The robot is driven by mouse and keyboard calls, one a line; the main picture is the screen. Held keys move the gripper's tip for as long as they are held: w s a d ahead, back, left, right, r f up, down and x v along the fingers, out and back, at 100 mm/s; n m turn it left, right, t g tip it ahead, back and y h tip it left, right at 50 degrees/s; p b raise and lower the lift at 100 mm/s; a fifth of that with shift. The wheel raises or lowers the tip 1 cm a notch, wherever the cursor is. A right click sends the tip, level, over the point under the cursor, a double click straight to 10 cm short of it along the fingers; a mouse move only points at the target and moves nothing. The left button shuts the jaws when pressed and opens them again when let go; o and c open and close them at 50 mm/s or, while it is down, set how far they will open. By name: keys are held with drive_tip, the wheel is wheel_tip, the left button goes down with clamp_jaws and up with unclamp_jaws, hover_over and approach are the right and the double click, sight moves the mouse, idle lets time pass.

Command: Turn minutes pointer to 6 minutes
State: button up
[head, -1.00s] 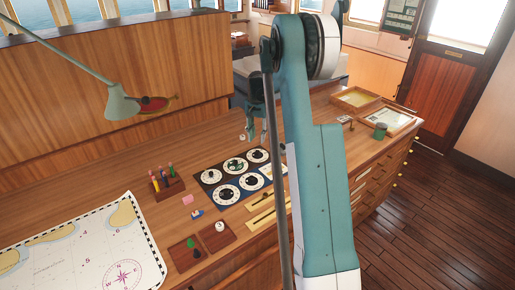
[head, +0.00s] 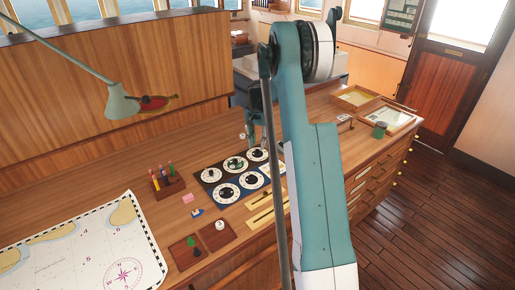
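A dark panel with several round white dials (head: 235,164) lies on the wooden desk (head: 130,180). The dials have dark centres, and one in the back row has a greenish centre. Their markings are too small to read, so I cannot tell which is the minutes pointer. My gripper (head: 256,140) hangs over the back right of the panel, close to the back-right dial (head: 257,155). Its two fingers look apart with nothing seen between them. I cannot tell whether they touch a dial. My arm hides the panel's right end.
A pen holder (head: 168,186), a pink block (head: 188,198) and wooden trays (head: 218,236) lie left and in front of the panel. Brass rulers (head: 262,212) lie in front. A chart (head: 90,250) covers the desk's left. A green mug (head: 380,131) and frames stand at right.

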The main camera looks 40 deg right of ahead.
sight(257, 151)
drive_tip(key=shift+f, duration=1.5)
drive_tip(key=c, duration=0.9)
